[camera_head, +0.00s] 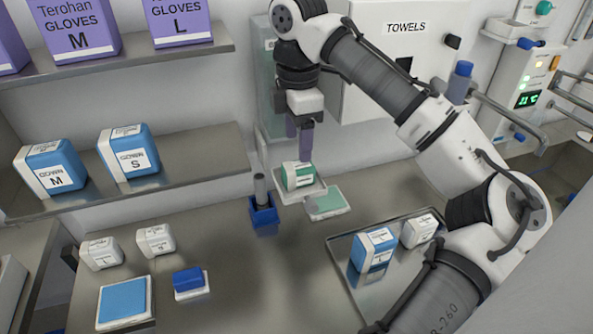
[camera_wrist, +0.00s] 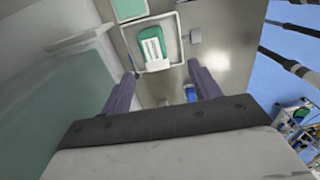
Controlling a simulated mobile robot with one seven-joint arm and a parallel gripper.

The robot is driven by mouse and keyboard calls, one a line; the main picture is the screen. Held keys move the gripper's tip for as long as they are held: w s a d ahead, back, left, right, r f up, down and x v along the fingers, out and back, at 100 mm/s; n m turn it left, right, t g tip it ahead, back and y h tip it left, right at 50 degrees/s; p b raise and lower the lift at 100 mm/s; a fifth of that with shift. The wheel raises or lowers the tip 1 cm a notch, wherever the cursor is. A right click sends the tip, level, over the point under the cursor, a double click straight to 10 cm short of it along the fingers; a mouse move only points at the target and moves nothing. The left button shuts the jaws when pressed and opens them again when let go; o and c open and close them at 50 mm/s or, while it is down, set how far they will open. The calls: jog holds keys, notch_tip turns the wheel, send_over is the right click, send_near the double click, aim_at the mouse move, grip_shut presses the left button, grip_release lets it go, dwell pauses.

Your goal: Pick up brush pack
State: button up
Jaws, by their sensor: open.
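A green pack with a white label, seemingly the brush pack (camera_head: 298,176), sits in a small white tray (camera_head: 311,190) at the back of the steel counter. Its label is too small to read. In the wrist view the pack (camera_wrist: 152,45) lies inside the white-rimmed tray (camera_wrist: 178,58), just beyond the fingertips. My gripper (camera_head: 305,155) points down close above the pack in the head view, its fingers partly overlapping it. In the wrist view my gripper (camera_wrist: 160,80) is open, with nothing between its fingers. I cannot tell whether a finger touches the pack.
A flat green-and-white item (camera_head: 327,203) lies right of the tray. A blue holder with a grey cylinder (camera_head: 263,212) stands to its left. A metal tray (camera_head: 340,262) with blue and white packs is at right. Shelves (camera_head: 190,160) and a TOWELS dispenser (camera_head: 395,75) are behind.

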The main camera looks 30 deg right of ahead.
aim_at(294, 165)
notch_tip(294, 165, down, 4)
jog(key=shift+w+b, duration=0.1)
jog(key=shift+b, duration=1.15)
jog(key=f+b, duration=0.4)
jog(key=shift+w, duration=0.4)
jog(key=shift+f+b, duration=0.6)
jog(key=shift+b, duration=0.25)
jog(key=c, duration=1.1)
jog(key=shift+o, duration=0.2)
jog(key=shift+r+p, duration=0.25)
jog(key=shift+p, duration=0.15)
